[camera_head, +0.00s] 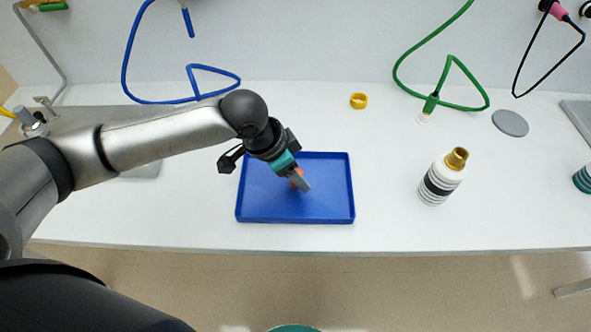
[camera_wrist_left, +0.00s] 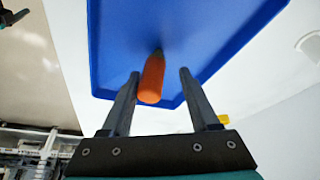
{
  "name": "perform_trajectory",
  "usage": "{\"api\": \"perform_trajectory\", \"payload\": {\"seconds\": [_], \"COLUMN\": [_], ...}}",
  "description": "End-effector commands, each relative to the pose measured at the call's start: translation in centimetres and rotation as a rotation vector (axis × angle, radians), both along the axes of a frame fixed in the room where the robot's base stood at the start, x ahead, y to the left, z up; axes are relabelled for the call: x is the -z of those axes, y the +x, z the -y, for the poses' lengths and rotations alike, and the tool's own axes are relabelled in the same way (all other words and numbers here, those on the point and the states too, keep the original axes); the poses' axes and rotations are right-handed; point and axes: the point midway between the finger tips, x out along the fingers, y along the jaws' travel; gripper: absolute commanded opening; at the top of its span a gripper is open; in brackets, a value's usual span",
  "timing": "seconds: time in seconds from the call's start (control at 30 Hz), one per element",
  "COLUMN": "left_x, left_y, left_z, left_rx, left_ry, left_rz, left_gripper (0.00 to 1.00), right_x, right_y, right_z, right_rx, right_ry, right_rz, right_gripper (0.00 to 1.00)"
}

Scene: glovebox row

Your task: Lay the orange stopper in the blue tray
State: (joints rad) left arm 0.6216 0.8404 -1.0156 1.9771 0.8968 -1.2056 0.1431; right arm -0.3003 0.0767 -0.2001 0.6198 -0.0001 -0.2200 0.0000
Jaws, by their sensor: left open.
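The blue tray (camera_head: 335,205) lies on the white bench in front of me, and it fills the upper part of the left wrist view (camera_wrist_left: 215,25). My left gripper (camera_head: 303,184) is over the tray's middle, pointing down into it. Its two fingers are apart in the left wrist view (camera_wrist_left: 159,76). In the head view the stopper (camera_head: 296,181) is mostly hidden behind a finger. I cannot tell exactly how it rests on the floor.
A white bottle with dark bands and a gold cap (camera_head: 441,178) stands right of the tray. A yellow ring (camera_head: 359,101) and a grey disc (camera_head: 510,123) lie further back. Blue (camera_head: 215,70) and green hoses (camera_head: 466,78) hang at the back wall. Bench between tray and bottle is clear.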

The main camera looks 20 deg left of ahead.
Motion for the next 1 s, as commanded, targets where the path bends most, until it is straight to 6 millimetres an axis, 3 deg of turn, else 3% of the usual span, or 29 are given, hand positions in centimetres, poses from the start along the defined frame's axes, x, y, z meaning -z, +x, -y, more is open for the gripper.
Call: {"api": "perform_trajectory", "payload": {"seconds": [0.23,0.7,1.0], "left_x": [-0.9,-9.5,-11.4], "left_y": [0.0,-2.5,-3.1], "left_z": [-0.2,-2.8,-3.4], "left_rx": [-0.001,-0.001,-0.001], "left_ry": [0.001,0.001,0.0], "left_rz": [0.003,0.003,0.0], "left_gripper": [0.61,0.61,0.61], "right_x": [-0.1,-2.6,-3.0], "right_y": [0.0,0.0,0.0], "right_z": [0.0,0.2,0.2], "right_rx": [0.0,-0.001,-0.001], "right_ry": [0.0,-0.003,-0.003], "right_rz": [0.0,0.001,0.001], "right_gripper": [1.0,1.0,1.0]}}
